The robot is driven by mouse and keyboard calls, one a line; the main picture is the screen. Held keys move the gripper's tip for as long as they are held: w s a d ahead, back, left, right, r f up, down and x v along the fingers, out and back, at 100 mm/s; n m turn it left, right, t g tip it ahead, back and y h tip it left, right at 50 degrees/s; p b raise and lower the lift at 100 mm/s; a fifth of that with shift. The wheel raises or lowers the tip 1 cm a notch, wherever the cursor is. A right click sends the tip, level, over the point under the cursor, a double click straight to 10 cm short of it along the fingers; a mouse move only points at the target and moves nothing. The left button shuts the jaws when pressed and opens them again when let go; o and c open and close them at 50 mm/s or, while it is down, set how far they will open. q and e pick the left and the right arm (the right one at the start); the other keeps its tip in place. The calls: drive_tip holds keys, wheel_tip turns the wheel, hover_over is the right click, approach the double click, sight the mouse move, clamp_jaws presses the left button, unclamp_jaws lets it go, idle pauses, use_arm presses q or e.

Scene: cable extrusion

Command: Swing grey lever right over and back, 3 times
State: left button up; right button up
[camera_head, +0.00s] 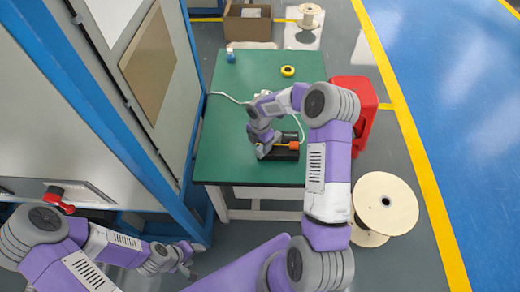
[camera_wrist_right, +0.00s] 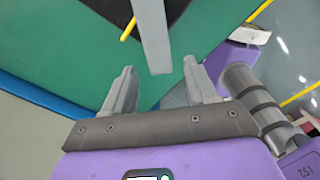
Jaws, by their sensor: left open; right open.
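The grey lever (camera_wrist_right: 153,35) shows in the right wrist view as a flat grey bar. Its end lies between the open fingers of my right gripper (camera_wrist_right: 155,92), and I see no finger closed on it. In the head view my right gripper (camera_head: 263,150) is at the left side of a small black device (camera_head: 288,155) on the green table, and it hides part of the device. The device carries an orange piece (camera_head: 294,145) and a thin yellow rod (camera_wrist_right: 128,30). My left gripper (camera_head: 187,266) is open and empty, low at the left, away from the table.
The green table (camera_head: 225,160) has a yellow ring (camera_head: 288,71), a small blue item (camera_head: 231,57) and a white cable on it. A blue-framed cabinet (camera_head: 165,150) stands left.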

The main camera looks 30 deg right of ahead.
sight(260, 149)
drive_tip(key=shift+f, duration=2)
clamp_jaws()
